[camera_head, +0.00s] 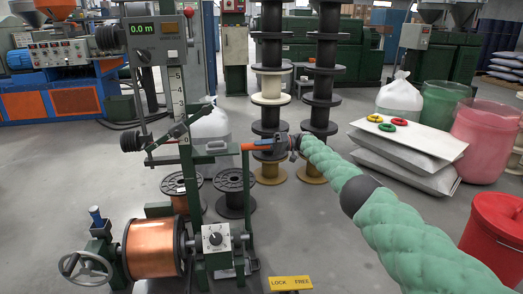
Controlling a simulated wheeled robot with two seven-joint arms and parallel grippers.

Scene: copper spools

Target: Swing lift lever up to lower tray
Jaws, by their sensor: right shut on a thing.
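The lift lever (247,200) is a dark green bar standing upright at the right side of the spooling machine. An orange-red handle (256,147) sticks out to the right from its top. My right gripper (283,145) is at the handle's right end, shut on it; the fingertips are small and hard to make out. A copper-wound spool (152,247) sits low in the machine, left of the lever. The tray is not clearly distinguishable. My left gripper is not in view.
A yellow LOCK/FREE plate (290,283) lies by the lever's foot. A grey dial box (216,238) is beside the spool. Black spools (235,190) stand behind the lever. White sacks (408,158) and a red bin (495,235) are to the right, beyond and beside my right arm.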

